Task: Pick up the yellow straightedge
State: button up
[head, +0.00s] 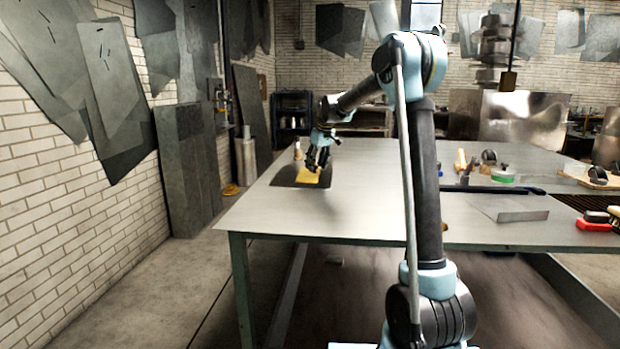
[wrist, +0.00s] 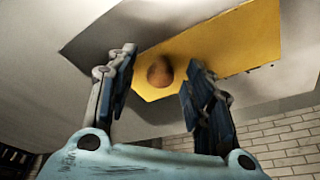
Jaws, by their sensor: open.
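The yellow straightedge (head: 309,176) lies on a dark sheet near the left end of the metal worktable in the head view. In the wrist view the yellow straightedge (wrist: 225,50) is a flat yellow plate with a round brown knob (wrist: 160,72) on it. My gripper (head: 318,163) is over the straightedge in the head view. In the wrist view my gripper (wrist: 157,85) is open, with one finger on each side of the knob. I cannot tell whether the fingers touch the plate.
The dark sheet (head: 283,175) lies flat on the worktable (head: 270,215). A small bottle-like item (head: 297,151) stands just behind it. The table's middle is clear.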

grip_shut()
dwell(0.3)
